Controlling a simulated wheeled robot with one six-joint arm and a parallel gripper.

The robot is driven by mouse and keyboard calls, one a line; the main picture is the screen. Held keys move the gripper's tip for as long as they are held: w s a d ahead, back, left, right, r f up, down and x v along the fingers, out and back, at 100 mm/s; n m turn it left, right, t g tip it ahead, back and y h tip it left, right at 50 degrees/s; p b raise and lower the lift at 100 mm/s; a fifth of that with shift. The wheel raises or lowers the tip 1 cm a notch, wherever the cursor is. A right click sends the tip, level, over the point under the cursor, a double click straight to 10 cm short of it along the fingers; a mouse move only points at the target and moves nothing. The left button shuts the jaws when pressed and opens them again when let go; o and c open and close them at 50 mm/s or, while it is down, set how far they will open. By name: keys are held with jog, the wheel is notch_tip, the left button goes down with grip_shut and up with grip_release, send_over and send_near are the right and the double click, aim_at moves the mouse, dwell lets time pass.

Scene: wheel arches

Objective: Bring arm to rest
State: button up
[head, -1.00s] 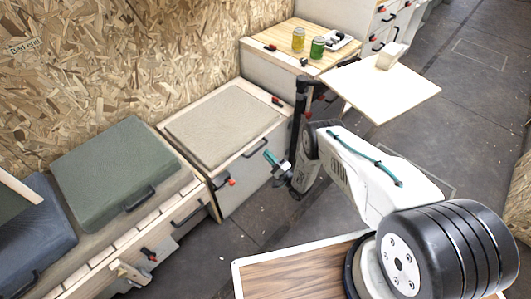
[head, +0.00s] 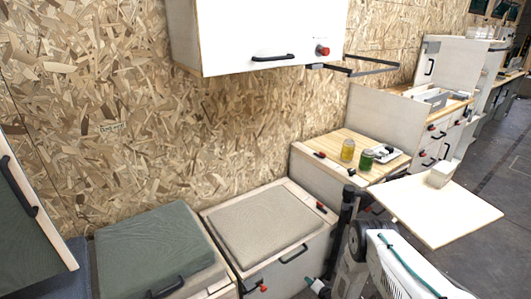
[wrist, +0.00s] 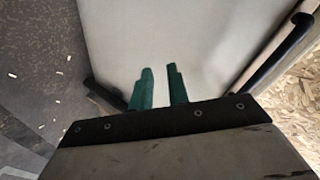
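My gripper (wrist: 160,86) shows two teal fingers in the wrist view, with a narrow empty gap between them. They point toward a pale panel (wrist: 190,35), and nothing is held. In the head view my gripper (head: 317,285) shows only as a small teal and white end at the lower edge, beside the front of the beige-cushioned box (head: 265,222). My white arm link (head: 405,265) is in the lower right, cut off by the frame edge.
A wooden counter (head: 338,147) carries a yellow can (head: 347,150) and a green can (head: 366,161). A pale flap table (head: 445,215) juts out near my arm. A white overhead cabinet (head: 260,35) hangs above. Open floor (head: 490,185) lies to the right.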

jog(key=w+d+r+n+g+h, duration=0.1)
jog(key=d+r+n+g+h, duration=0.35)
jog(key=r, duration=1.05)
jog(key=s+d+r+g+h, duration=0.1)
jog(key=s+d+r+g, duration=0.15)
jog(key=r, duration=0.65)
jog(key=s+d+r+g, duration=0.15)
jog(key=s+r, duration=0.25)
jog(key=r, duration=0.4)
jog(key=s+d+r+g+h, duration=0.1)
jog(key=s+r+g, duration=0.2)
jog(key=r, duration=0.6)
jog(key=s+a+r+n+t+y, duration=0.1)
jog(key=s+a+r+n+t, duration=0.1)
jog(key=s+r, duration=3.2)
jog(key=shift+s+a+r+n, duration=0.15)
jog(key=shift+s+a+n, duration=0.25)
jog(key=shift+a, duration=0.3)
